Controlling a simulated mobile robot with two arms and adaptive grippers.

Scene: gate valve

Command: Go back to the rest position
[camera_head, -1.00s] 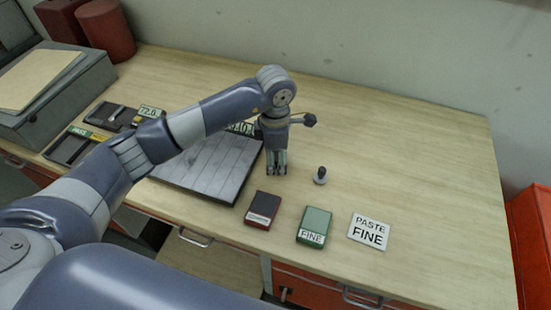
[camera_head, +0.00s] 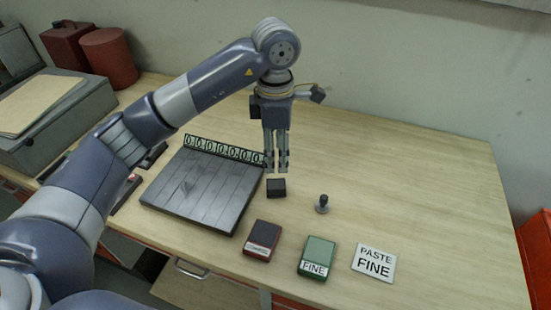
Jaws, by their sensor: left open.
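My left gripper (camera_head: 277,165) is open and points straight down over the wooden workbench (camera_head: 420,180). Its fingers hang just above and behind a small dark block (camera_head: 276,188), and nothing shows between them. The block lies on the bench to the right of a grey slatted plate (camera_head: 200,190). A strip of number tags (camera_head: 225,150) runs along the plate's far edge. My left arm reaches in from the left across the bench. My right gripper is not in view.
In front lie a red-and-black box (camera_head: 262,240), a green box (camera_head: 317,257) marked FINE and a white card (camera_head: 374,263) reading PASTE FINE. A small dark-knobbed piece (camera_head: 322,204) stands nearby. Red canisters (camera_head: 110,57) stand at the back left. The bench's right side is clear.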

